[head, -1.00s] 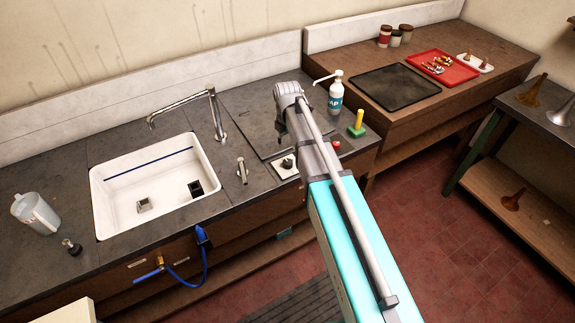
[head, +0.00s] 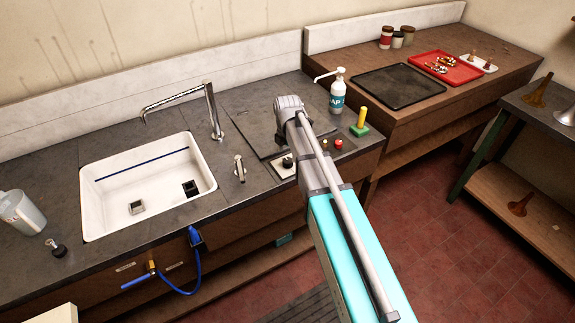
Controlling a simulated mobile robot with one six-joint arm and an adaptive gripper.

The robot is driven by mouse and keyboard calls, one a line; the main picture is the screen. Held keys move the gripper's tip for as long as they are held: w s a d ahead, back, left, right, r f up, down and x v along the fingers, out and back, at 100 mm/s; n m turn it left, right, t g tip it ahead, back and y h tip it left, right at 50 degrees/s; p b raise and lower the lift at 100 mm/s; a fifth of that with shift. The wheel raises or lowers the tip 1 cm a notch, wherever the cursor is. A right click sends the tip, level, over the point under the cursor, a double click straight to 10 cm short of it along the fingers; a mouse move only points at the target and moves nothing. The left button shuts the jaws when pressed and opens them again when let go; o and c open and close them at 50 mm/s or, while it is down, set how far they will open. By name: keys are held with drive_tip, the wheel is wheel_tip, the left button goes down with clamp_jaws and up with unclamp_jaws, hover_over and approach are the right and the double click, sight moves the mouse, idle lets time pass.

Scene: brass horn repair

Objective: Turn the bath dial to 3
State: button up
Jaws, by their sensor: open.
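The bath dial seems to be the dark knob on a white plate (head: 287,163) on the dark counter, right of the sink. My arm passes over its right side and hides part of the plate. The knob's setting and any numbers are too small to read. My arm reaches over the counter from the lower right, and its grey wrist end is above the flat panel (head: 258,132) behind the dial. My gripper's fingers do not show; they are hidden behind the arm links.
A white sink (head: 148,210) with a tall tap (head: 212,110) is on the left. A red button (head: 339,144), a yellow-handled green block (head: 360,122) and a soap bottle (head: 337,95) stand close to my arm's right. A jug (head: 22,212) is at far left.

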sight(287, 161)
drive_tip(key=shift+f+b, duration=1.55)
drive_tip(key=shift+f, duration=0.25)
drive_tip(key=c, duration=1.1)
